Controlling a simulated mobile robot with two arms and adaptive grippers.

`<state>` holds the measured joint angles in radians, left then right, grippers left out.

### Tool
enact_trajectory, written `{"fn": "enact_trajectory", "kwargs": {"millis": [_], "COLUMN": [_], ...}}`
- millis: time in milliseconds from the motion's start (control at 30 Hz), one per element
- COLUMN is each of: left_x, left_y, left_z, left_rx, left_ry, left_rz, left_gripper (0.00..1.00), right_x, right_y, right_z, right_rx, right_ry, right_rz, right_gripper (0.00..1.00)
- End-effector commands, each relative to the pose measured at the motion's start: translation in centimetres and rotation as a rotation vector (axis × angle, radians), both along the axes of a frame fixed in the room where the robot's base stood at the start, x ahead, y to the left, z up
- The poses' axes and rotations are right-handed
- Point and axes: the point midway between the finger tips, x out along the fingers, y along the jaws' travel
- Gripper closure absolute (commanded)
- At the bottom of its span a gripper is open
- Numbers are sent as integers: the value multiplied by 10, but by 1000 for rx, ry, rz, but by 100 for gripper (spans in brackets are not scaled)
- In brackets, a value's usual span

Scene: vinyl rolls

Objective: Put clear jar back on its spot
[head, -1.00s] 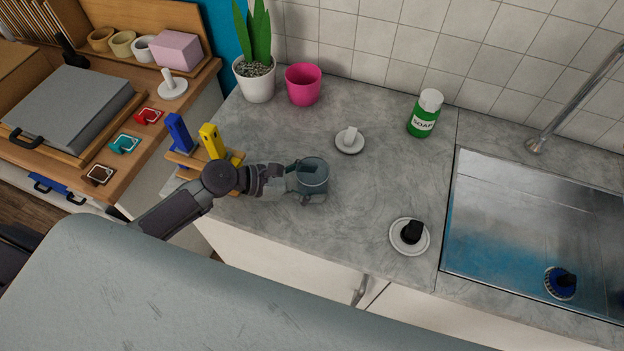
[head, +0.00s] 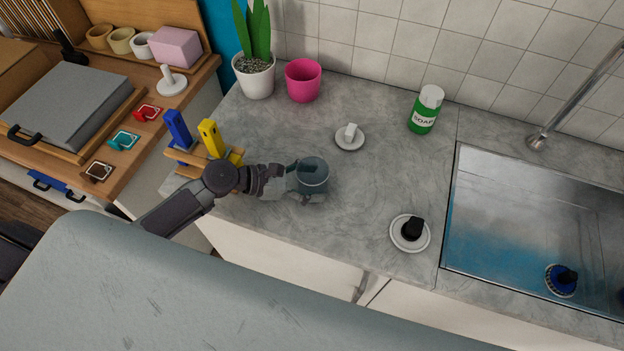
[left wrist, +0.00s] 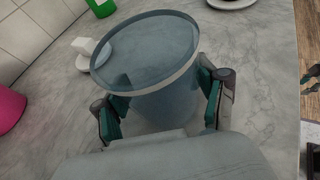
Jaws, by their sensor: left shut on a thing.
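The clear jar (head: 314,174) is a see-through, bluish round vessel at the front middle of the grey counter in the head view. My left gripper (head: 300,180) reaches it from the left and is shut on it. In the left wrist view the jar (left wrist: 150,62) fills the middle, with the fingers of my left gripper (left wrist: 163,110) on either side of its wall. The jar looks upright in the head view. I cannot tell whether its base touches the counter. No marked spot for it stands out. My right gripper is not in view.
White saucers with a white-knobbed piece (head: 350,138) and a black-knobbed piece (head: 411,232) lie on the counter (head: 300,225). A pink pot (head: 303,80), plant pot (head: 255,77) and green soap bottle (head: 426,110) stand behind. The sink (head: 530,235) is right. A rack with blue and yellow pieces (head: 211,138) is left.

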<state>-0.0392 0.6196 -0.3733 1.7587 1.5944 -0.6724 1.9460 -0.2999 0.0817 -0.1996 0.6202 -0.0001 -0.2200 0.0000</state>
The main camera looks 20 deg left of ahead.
Motion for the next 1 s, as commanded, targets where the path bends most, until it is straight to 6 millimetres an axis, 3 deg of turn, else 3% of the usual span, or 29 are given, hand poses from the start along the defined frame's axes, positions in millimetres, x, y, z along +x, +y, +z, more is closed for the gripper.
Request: {"fn": "enact_trajectory", "kwargs": {"millis": [367, 400, 567, 1000], "left_x": [0, 0, 0, 0], "left_y": [0, 0, 0, 0], "left_z": [-3, -3, -3, -3], "left_rx": [0, 0, 0, 1], "left_ry": [0, 0, 0, 1], "left_rz": [0, 0, 0, 0], "left_gripper": [72, 27, 1, 0], "right_x": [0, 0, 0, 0], "right_y": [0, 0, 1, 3], "right_z": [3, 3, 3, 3], "right_rx": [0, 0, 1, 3], "right_ry": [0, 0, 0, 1], "right_rz": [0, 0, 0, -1], "right_gripper": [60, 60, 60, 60]}}
